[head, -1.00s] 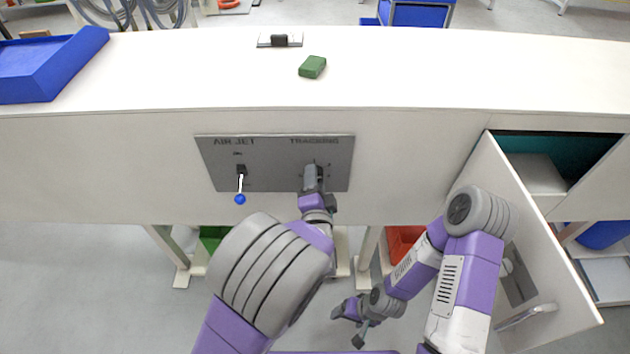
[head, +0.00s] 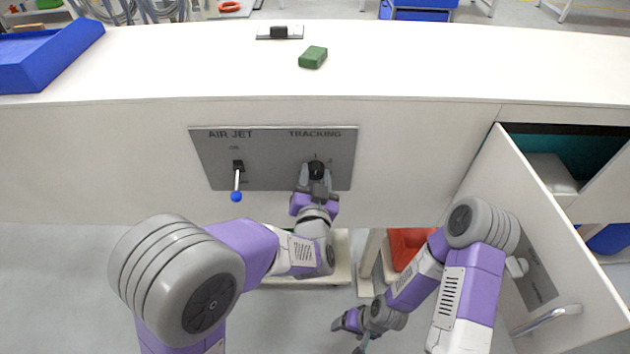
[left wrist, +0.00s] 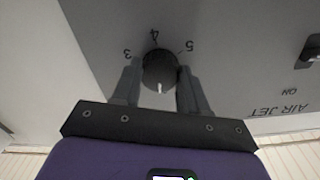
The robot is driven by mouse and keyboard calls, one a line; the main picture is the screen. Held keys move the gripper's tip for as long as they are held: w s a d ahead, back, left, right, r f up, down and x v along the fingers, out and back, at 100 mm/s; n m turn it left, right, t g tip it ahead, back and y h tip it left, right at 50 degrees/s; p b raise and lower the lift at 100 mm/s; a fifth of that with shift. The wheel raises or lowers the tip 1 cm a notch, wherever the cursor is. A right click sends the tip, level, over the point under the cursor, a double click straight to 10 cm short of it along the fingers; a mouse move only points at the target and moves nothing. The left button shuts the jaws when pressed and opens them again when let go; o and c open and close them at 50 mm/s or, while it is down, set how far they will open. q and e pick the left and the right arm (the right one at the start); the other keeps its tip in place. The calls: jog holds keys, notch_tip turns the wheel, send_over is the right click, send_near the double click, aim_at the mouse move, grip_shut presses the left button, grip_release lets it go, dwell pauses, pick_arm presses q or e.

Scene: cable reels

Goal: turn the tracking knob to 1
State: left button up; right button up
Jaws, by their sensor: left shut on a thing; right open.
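The tracking knob (head: 316,169) is a round black dial on the grey panel (head: 270,181), under the word TRACKING. It also shows in the left wrist view (left wrist: 160,66), which sees the panel upside down. My left gripper (head: 315,178) is shut on the knob, one finger at each side; its fingers show in the left wrist view (left wrist: 157,88). The knob's white pointer mark faces the bottom of that view, opposite the 4, so toward the panel's top, where a small 1 seems to stand in the head view. My right gripper (head: 350,328) is open and empty, low and away from the panel.
The air jet switch (head: 237,180), a lever with a blue tip, is left of the knob. A cabinet door (head: 565,285) stands open at the right. A green block (head: 313,57) and a blue tray (head: 45,60) are on the white counter (head: 200,65).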

pick_arm(q)
jog(key=shift+n+b, duration=0.3)
jog(key=shift+n, duration=0.2)
jog(key=o, duration=1.1)
jog(key=shift+c, duration=0.2)
jog(key=s+p, duration=0.1)
jog(key=s, duration=0.6)
jog(key=shift+s+r, duration=0.15)
jog(key=shift+s, duration=0.15)
jog(key=shift+a, duration=0.1)
